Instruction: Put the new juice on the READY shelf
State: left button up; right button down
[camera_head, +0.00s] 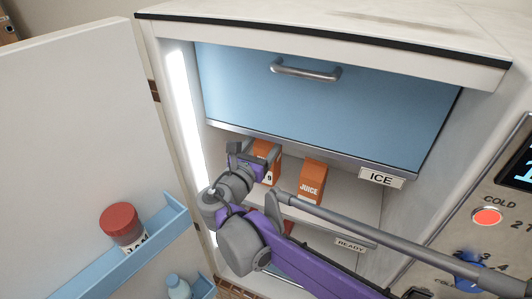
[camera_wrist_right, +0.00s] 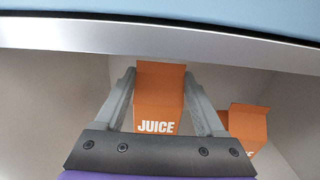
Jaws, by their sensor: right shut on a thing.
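My right gripper (camera_head: 251,160) is inside the open fridge, shut on an orange juice carton (camera_head: 268,153). In the right wrist view this carton (camera_wrist_right: 158,98) is upright between the two fingers, with JUICE on its front. In the head view a 9 shows low on it; the gripper hides part of it. I cannot tell whether its base touches the shelf. A second orange juice carton (camera_head: 312,181) stands to its right, also in the wrist view (camera_wrist_right: 248,125). A READY label (camera_head: 350,244) is lower down, partly behind my arm. My left gripper is not in view.
The open door (camera_head: 75,130) at left holds a red-lidded jam jar (camera_head: 122,226) in a blue rack (camera_head: 115,265). A control panel (camera_head: 495,200) is at right.

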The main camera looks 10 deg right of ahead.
aim_at(266, 154)
notch_tip(266, 154, down, 4)
jog(key=shift+r, duration=0.1)
jog(key=shift+w+d+f, duration=0.1)
jog(key=shift+w+f, duration=0.05)
jog(key=shift+f, duration=0.2)
